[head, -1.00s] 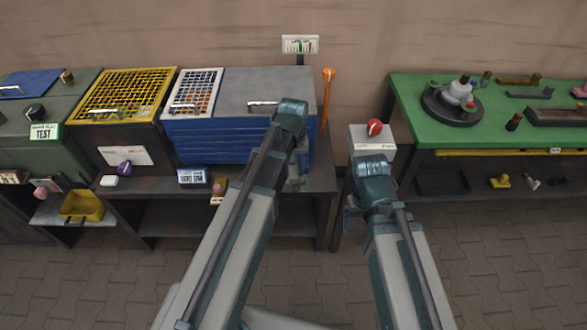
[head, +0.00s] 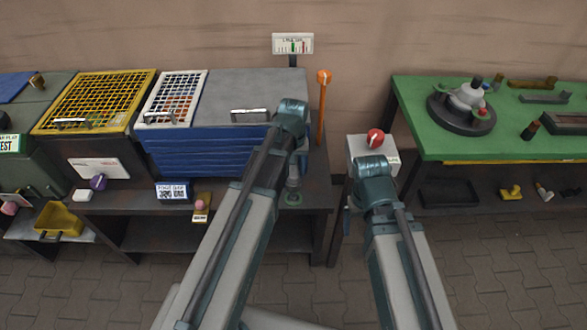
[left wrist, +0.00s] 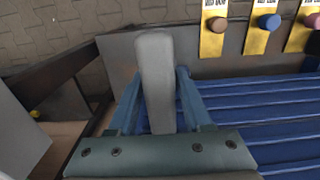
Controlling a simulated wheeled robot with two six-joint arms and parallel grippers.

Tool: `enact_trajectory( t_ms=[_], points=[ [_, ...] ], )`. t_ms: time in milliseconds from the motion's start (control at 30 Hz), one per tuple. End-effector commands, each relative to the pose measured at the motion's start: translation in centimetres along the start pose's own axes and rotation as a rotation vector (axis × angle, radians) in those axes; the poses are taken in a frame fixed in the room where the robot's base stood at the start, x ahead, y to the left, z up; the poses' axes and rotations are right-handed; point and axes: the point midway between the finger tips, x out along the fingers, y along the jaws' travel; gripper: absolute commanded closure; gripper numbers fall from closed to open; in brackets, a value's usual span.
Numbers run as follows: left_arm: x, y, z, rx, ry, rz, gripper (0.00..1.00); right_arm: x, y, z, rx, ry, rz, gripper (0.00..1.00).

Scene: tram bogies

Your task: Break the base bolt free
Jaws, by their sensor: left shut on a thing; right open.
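I cannot make out the base bolt in either view. In the left wrist view my left gripper (left wrist: 157,105) is shut on a grey, round-ended bar (left wrist: 156,75), which stands between its two blue fingers. In the head view the left gripper hangs below the arm's elbow, in front of the blue ribbed chest (head: 205,152), and is mostly hidden. My right gripper (head: 349,196) is open and partly hidden behind its own arm, by the white box (head: 390,160) with a red knob (head: 375,138). I see nothing held in it.
An orange-topped lever (head: 323,105) stands right of the chest, near a small gauge sign (head: 293,44). A green-topped bench (head: 450,145) at the right carries a grey round-based device (head: 462,110). Yellow tags with coloured knobs (left wrist: 213,35) show in the left wrist view. Paved floor (head: 490,260) lies clear in front.

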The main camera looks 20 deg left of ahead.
Motion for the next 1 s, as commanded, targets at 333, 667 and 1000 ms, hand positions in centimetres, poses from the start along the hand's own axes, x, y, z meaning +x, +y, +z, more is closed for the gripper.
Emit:
enact_trajectory(
  t_ms=[333,667,1000],
  points=[
    [0.1,0.0,0.0,0.000,0.000,0.000,1.00,0.1,0.0,0.0,0.000,0.000,0.000,0.12],
    [1.4,0.0,0.0,0.000,0.000,0.000,1.00,1.4,-0.1,-0.1,0.000,0.000,0.000,0.12],
    [3.6,0.0,0.0,0.000,0.000,0.000,1.00,3.6,-0.3,-0.2,0.000,0.000,0.000,0.12]
  ],
)
